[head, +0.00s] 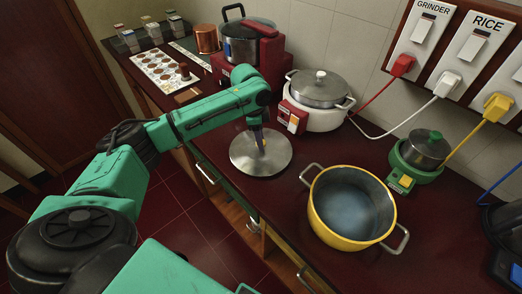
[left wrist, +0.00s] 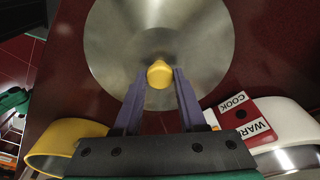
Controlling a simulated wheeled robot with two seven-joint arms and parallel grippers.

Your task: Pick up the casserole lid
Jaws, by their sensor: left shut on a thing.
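The casserole lid is a round silver disc (head: 243,158) with a yellow knob. It is in the middle of the head view, left of the yellow casserole pot (head: 325,225), which stands open on the counter. My left gripper (head: 260,143) points down over the lid's centre. The left wrist view shows my left gripper (left wrist: 159,76) shut on the yellow knob (left wrist: 159,73), one purple finger on each side, with the lid (left wrist: 125,35) around it. I cannot tell whether the lid touches the counter. My right gripper is out of view.
A white cooker (head: 318,118) with a steel lid stands close behind the casserole lid. A green grinder (head: 419,155) is at right. A red cooker (head: 240,50) and a tray of brown discs (head: 163,65) are at the back left. Cords run from wall switches.

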